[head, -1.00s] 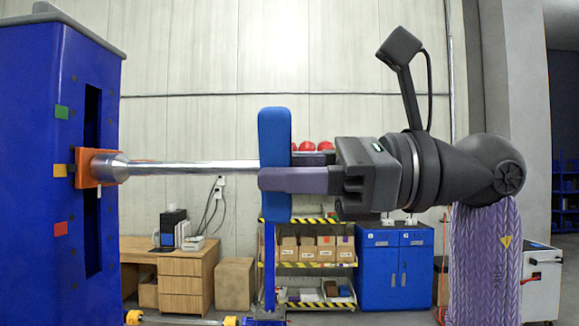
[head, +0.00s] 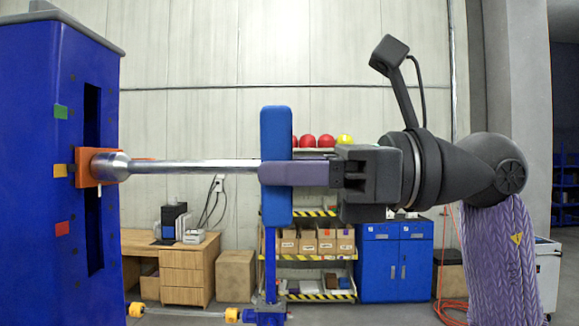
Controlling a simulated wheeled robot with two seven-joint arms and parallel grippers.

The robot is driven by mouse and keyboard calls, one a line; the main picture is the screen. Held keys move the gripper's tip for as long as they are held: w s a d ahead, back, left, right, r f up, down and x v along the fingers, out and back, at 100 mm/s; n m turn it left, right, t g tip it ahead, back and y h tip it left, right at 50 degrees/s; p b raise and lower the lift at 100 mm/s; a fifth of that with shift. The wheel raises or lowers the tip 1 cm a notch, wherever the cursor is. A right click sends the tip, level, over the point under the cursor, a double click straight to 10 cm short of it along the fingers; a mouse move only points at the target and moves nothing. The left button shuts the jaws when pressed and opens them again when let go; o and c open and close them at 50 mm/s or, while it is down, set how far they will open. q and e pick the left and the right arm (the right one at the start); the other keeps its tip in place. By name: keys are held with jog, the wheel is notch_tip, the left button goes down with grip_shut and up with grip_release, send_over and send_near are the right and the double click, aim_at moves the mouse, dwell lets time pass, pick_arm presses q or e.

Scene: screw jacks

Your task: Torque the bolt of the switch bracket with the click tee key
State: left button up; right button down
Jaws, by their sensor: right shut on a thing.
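The click tee key has a blue crossbar handle (head: 276,125), a long silver shaft (head: 195,166) and a wider silver socket (head: 110,167) at its left end. The shaft lies level. The socket sits against the orange switch bracket (head: 88,183) on the blue column, over where the bolt would be; the bolt itself is hidden. My right gripper (head: 275,173) comes from the right and is shut on the blue handle near its middle, with the handle upright. My left gripper is not in view.
The tall blue column (head: 40,200) with a dark vertical slot fills the left side. Behind are a wooden desk (head: 185,275), a shelf with boxes (head: 317,242) and a blue cabinet (head: 397,265). A blue post (head: 270,265) stands below the handle.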

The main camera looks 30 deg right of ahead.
jog(key=shift+n, duration=0.6)
jog(key=shift+d, duration=0.1)
jog(key=shift+s+d, duration=0.4)
jog(key=shift+d, duration=0.3)
jog(key=b+v, duration=0.1)
jog(key=v, duration=0.3)
jog(key=shift+s+d, duration=0.2)
jog(key=shift+d, duration=0.1)
